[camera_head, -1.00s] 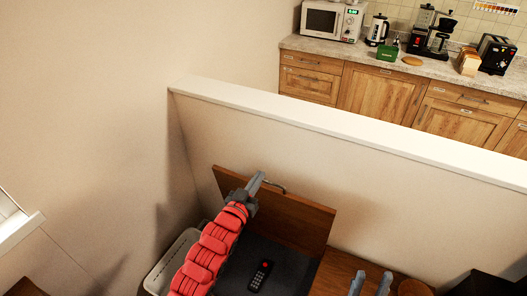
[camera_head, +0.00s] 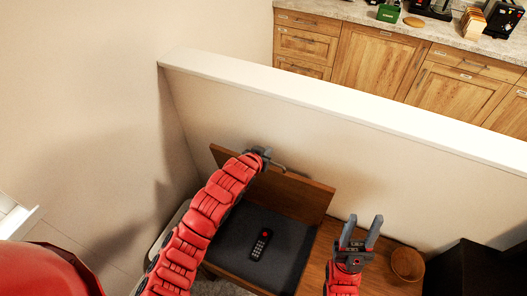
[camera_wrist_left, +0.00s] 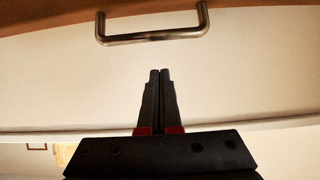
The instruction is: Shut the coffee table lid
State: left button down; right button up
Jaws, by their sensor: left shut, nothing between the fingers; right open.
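The wooden lid (camera_head: 305,197) of the coffee table (camera_head: 318,268) stands raised near the half wall, above an open dark compartment (camera_head: 226,245). A black remote (camera_head: 261,244) lies inside. My left gripper (camera_head: 264,154) is at the lid's top edge, mostly hidden by its own arm. A metal handle on the lid (camera_head: 292,173) shows just right of it. In the left wrist view the shut, empty fingers (camera_wrist_left: 160,73) point toward the handle (camera_wrist_left: 152,36), with a visible gap. My right gripper (camera_head: 362,226) is open and empty, above the table's right part.
A round brown container (camera_head: 407,264) stands on the table's right side. A dark box-like object (camera_head: 470,268) is farther right. The half wall (camera_head: 340,115) rises close behind the lid. A kitchen counter (camera_head: 350,12) with drawers is beyond it.

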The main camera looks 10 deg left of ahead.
pick_arm(q)
jog(key=f+p, duration=0.1)
jog(key=w+f+p, duration=0.1)
jog(key=p, duration=0.1)
jog(key=shift+d+f, duration=0.2)
jog(key=shift+f, duration=0.1)
jog(key=shift+s+a+f+p, duration=0.15)
jog(key=shift+s+a+p, duration=0.1)
jog(key=shift+s+p, duration=0.25)
jog(key=shift+s+f, duration=0.2)
jog(key=shift+s, duration=0.05)
jog(key=shift+w, duration=0.1)
jog(key=shift+f, duration=0.1)
